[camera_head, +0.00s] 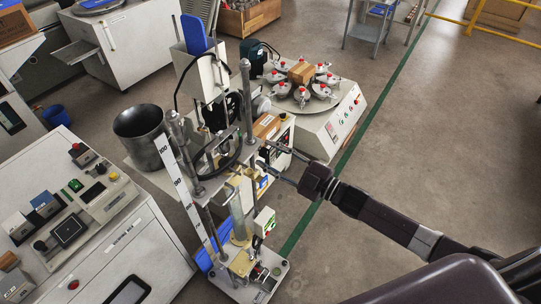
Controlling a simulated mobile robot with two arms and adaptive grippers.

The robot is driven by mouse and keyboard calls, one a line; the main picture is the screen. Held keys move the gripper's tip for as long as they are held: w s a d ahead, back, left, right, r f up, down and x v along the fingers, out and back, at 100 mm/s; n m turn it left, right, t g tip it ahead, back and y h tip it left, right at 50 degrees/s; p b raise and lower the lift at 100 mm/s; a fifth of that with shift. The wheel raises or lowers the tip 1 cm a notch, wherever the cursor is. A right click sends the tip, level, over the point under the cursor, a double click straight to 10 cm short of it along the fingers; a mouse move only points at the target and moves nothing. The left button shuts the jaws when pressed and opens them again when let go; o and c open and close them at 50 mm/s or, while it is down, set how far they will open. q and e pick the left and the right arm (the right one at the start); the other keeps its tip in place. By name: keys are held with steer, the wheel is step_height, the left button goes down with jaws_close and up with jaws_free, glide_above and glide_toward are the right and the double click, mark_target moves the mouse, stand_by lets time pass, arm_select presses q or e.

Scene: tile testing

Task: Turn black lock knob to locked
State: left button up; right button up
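My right gripper (267,157) reaches in from the lower right. Its two thin fingers are spread apart and point left at the tall testing machine (240,195). They are close to the white-sided box (284,130) on the machine's right side, with nothing seen between them. Whether they touch the machine cannot be told. The black lock knob cannot be made out for certain; small dark parts near the fingertips are too small to tell apart, and its setting is not readable. My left gripper is not in view.
A grey metal cylinder (142,135) and a white scale strip (183,190) are on the machine's left. A control console (100,255) stands at left. A round-topped machine (335,128) with red-knobbed parts stands behind. Open floor (430,150) lies to the right.

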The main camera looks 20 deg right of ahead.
steer(key=shift+s+d, duration=0.1)
steer(key=shift+s, duration=0.05)
steer(key=v, duration=1.1)
steer(key=shift+s+d, duration=0.2)
steer(key=shift+s, duration=0.05)
